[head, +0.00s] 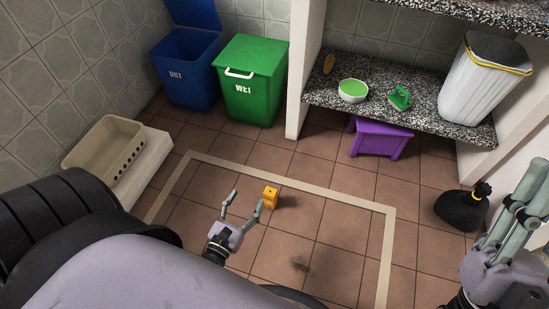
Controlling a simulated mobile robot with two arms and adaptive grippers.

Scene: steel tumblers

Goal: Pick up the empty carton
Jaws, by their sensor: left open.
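A small orange carton (271,197) stands on the tiled floor, inside the area marked by a pale strip. Whether it is empty does not show. My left gripper (248,197) is open with nothing between its fingers. Its right fingertip is just left of the carton in the picture; I cannot tell if they touch. My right gripper (528,190) is at the right edge, far from the carton and partly cut off by the frame, and its opening is unclear.
A green bin (252,85) and an open blue bin (187,75) stand at the back. A beige crate (105,148) is on the left, a purple stool (380,139) under the speckled shelf (440,112), and a black bag (462,207) on the right.

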